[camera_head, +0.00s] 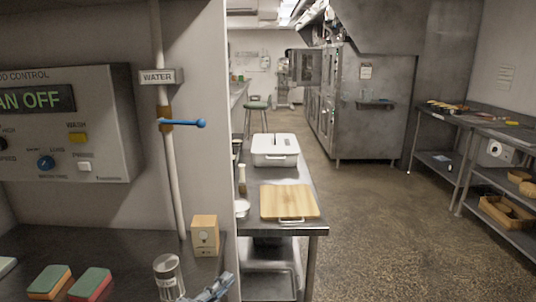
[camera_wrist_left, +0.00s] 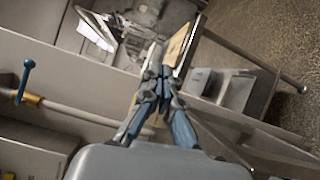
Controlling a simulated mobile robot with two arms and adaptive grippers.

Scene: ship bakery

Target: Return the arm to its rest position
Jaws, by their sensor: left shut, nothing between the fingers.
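My left gripper (camera_head: 214,288) is at the bottom of the head view, low at the right end of the near counter. In the left wrist view my left gripper (camera_wrist_left: 160,76) has its fingers together with nothing between them. It is apart from the shaker can (camera_head: 168,276) and the small wooden box (camera_head: 205,236) on the counter. Most of the left arm is out of the head view. My right gripper is in neither view.
A water pipe with a blue valve handle (camera_head: 182,123) runs down the wall beside a control panel (camera_head: 75,120). Two sponges (camera_head: 50,280) lie on the near counter. A steel table with a cutting board (camera_head: 289,202) and white bin (camera_head: 275,150) stands beyond. The floor at right is open.

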